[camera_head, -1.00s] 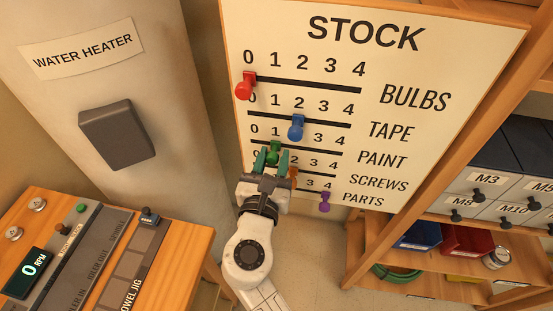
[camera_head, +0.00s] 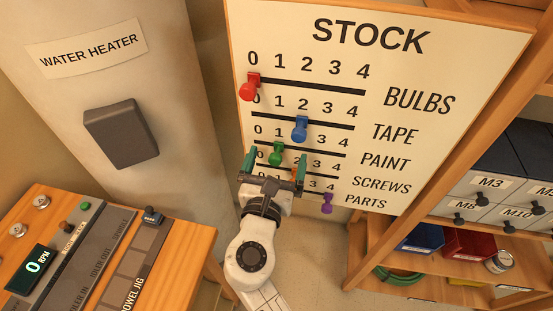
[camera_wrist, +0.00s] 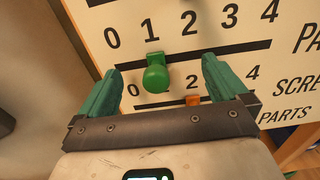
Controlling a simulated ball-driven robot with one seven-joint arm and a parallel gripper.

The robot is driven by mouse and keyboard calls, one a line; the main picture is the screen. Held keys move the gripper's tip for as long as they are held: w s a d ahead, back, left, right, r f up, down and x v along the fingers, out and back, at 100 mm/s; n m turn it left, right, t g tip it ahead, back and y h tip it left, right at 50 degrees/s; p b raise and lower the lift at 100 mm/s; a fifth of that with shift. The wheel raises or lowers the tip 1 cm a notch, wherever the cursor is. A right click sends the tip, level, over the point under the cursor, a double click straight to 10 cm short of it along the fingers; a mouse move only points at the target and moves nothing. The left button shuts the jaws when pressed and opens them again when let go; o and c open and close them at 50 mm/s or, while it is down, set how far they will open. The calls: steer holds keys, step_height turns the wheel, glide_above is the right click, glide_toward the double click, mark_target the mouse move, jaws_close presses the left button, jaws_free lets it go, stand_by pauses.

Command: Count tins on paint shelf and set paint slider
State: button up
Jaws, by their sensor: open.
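The STOCK board (camera_head: 450,60) carries labelled slider rows. The green paint slider (camera_head: 276,153) is on the PAINT row, under the 1; it also shows in the wrist view (camera_wrist: 156,76). My gripper (camera_head: 274,168) is open, with its green fingers spread on either side of the green knob. A clear gap shows on both sides in the wrist view, and nothing is held. A small tin (camera_head: 498,261) stands on the lower shelf at the right. Whether this is the paint shelf, I cannot tell.
Nearby knobs are red (camera_head: 249,87) at BULBS 0, blue (camera_head: 300,128) at TAPE 2, orange (camera_wrist: 193,99) on SCREWS, partly hidden by my gripper in the head view, and purple (camera_head: 326,203) on PARTS. A control bench (camera_head: 185,240) is at left, drawers (camera_head: 480,190) at right.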

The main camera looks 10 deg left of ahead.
steer(key=shift+s, duration=0.2)
steer(key=s+p, duration=0.2)
steer(key=s, duration=0.7)
steer(key=shift+a, duration=0.15)
stand_by(0.4)
stand_by(0.4)
steer(key=s+d+f+m+g+h, duration=0.1)
steer(key=d+f+m+g+h, duration=0.35)
steer(key=d+m, duration=0.65)
steer(key=s+d+f+m+g+h, duration=0.15)
steer(key=d+f+m+g, duration=0.5)
steer(key=d, duration=0.75)
steer(key=s+d+f+m+g+y+b, duration=0.1)
steer(key=s+d+f+m+g+y, duration=0.2)
steer(key=s+m, duration=0.6)
steer(key=s+d+f+m+g+y+b, duration=0.1)
steer(key=s+d+f+m+g+y, duration=0.2)
steer(key=s+d+f+m, duration=0.3)
steer(key=s+m, duration=0.4)
steer(key=shift+d+f, duration=0.25)
steer(key=shift+d, duration=0.1)
